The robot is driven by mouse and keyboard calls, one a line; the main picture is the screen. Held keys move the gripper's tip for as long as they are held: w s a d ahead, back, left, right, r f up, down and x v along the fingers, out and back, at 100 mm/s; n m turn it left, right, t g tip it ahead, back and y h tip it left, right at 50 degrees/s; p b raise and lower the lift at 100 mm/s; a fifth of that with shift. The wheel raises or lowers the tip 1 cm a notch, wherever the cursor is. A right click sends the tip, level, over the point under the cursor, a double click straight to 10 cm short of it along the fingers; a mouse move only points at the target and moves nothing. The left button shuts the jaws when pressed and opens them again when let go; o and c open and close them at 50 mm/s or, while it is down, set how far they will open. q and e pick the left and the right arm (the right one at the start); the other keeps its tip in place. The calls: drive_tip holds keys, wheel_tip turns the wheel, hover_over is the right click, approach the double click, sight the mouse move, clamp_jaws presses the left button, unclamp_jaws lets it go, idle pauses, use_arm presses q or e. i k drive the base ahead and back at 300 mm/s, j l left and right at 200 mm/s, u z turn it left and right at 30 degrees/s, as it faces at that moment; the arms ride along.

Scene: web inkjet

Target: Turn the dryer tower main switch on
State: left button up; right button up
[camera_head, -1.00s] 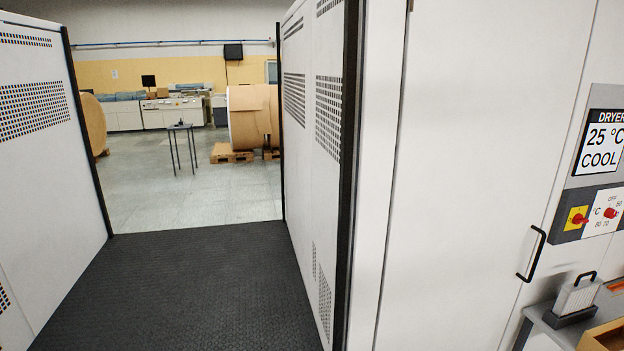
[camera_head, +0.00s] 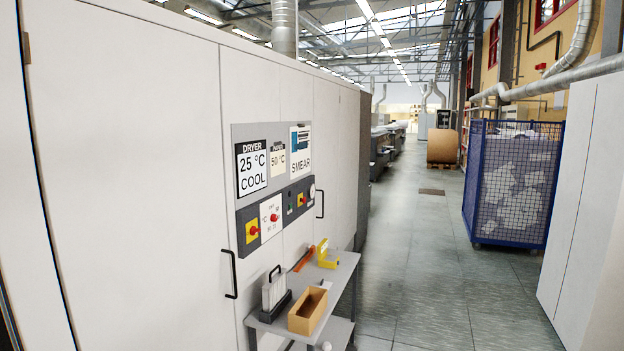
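The dryer tower (camera_head: 140,160) is a long white cabinet on the left. Its control panel (camera_head: 275,180) carries a display (camera_head: 251,168) reading "DRYER 25 °C COOL" and other signs, one reading "SMEAR". A red rotary switch on a yellow plate (camera_head: 252,231) sits at the panel's lower left. A second red knob (camera_head: 274,217) is on a white dial to its right, and another yellow-plated switch (camera_head: 301,199) is farther right. Switch positions are too small to tell. Neither of my grippers is in view.
A grey side table (camera_head: 268,328) below the panel holds an open cardboard box (camera_head: 307,311), a handled block (camera_head: 274,288) and a yellow item (camera_head: 327,255). A blue mesh cage (camera_head: 513,183) stands right. The aisle floor (camera_head: 415,270) between is clear.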

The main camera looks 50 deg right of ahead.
sight(254, 230)
drive_tip(key=z, duration=1.5)
drive_tip(key=i+l, duration=0.1)
drive_tip(key=i, duration=0.1)
